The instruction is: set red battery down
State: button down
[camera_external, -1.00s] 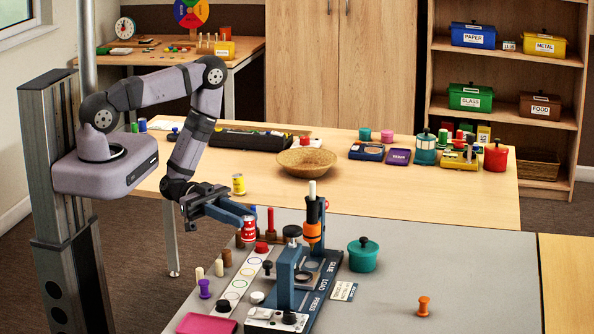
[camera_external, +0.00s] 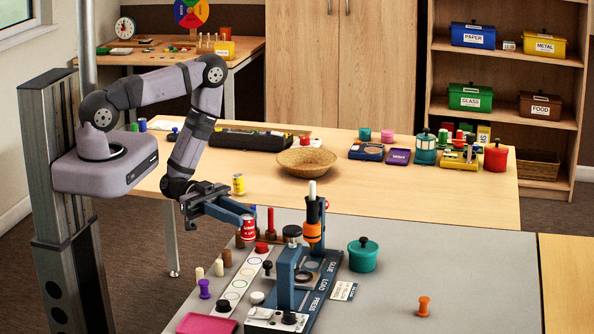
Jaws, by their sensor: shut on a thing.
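My gripper (camera_external: 247,214) is at the centre left, over the far left part of the grey mat. It is shut on the red battery (camera_external: 249,225), a small upright red cylinder with a pale band. The battery hangs below the jaws beside a brown cylinder (camera_external: 240,240). I cannot tell whether its lower end touches the surface. The fingers hide part of its top.
A white strip with coloured rings (camera_external: 239,284) runs nearby. A red knob (camera_external: 262,247) and a taller red peg (camera_external: 270,219) stand close by. A blue press (camera_external: 286,277) and an orange-banded post (camera_external: 313,228) stand to the right. The right of the mat is mostly clear.

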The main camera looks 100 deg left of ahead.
jog(key=w+a+r+y+b, duration=0.1)
jog(key=w+a+r+b, duration=0.15)
jog(key=a+b, duration=0.65)
jog(key=d+m+g+h, duration=0.1)
jog(key=s+d+m+h, duration=0.1)
jog(key=h, duration=0.1)
jog(key=s+d+g+h, duration=0.1)
jog(key=shift+s+d+f+m+g+b, duration=0.1)
jog(key=shift+d+f+m+g+b, duration=0.2)
jog(key=shift+d+f+m+b, duration=0.1)
jog(key=shift+f, duration=4.8)
